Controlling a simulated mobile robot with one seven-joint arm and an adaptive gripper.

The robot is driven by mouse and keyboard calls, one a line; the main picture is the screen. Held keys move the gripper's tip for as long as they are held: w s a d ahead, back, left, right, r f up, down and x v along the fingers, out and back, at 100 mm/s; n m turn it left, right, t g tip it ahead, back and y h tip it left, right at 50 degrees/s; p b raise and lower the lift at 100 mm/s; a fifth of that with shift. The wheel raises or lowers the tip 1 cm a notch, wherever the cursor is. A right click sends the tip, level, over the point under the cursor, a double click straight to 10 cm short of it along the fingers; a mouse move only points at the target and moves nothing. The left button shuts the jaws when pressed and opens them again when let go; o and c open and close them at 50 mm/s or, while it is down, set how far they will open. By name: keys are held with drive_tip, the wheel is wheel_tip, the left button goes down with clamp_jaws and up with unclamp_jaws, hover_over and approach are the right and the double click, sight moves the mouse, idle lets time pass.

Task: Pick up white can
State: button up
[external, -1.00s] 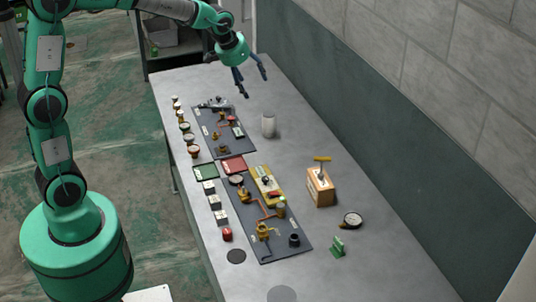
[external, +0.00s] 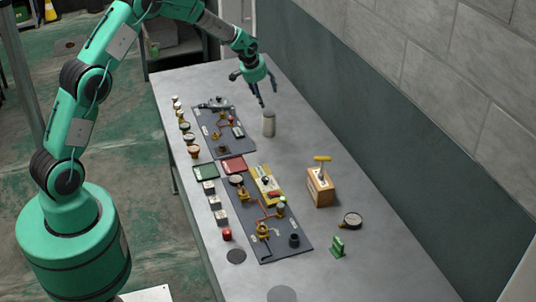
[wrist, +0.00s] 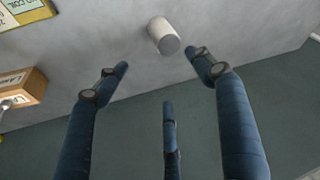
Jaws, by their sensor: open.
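The white can (external: 269,123) stands upright on the grey table (external: 375,255), to the right of the far dark board. In the wrist view the can (wrist: 162,35) lies beyond the fingertips, above and between them in the picture. My gripper (external: 261,98) hangs above the table, just over and slightly behind the can in the external view. Its blue fingers are spread open and empty, also in the wrist view (wrist: 165,85). No finger appears to touch the can.
A dark board with fittings (external: 222,130) lies left of the can. A second board (external: 270,235) and a wooden box with a yellow handle (external: 320,187) stand nearer the camera. A wall (external: 375,130) runs along the right. The table right of the can is clear.

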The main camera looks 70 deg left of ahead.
sight(268, 118)
drive_tip(key=a+f, duration=0.2)
drive_tip(key=shift+w+a+f, duration=0.2)
drive_tip(key=shift+f, duration=0.2)
drive_tip(key=x, duration=0.7)
drive_tip(key=shift+f, duration=0.3)
drive_tip(key=shift+w+a+f+p, duration=0.2)
drive_tip(key=shift+w+f+p, duration=0.1)
drive_tip(key=shift+f, duration=0.2)
drive_tip(key=shift+x, duration=2.55)
drive_tip(key=shift+s+a, duration=0.1)
drive_tip(key=shift+c, duration=0.3)
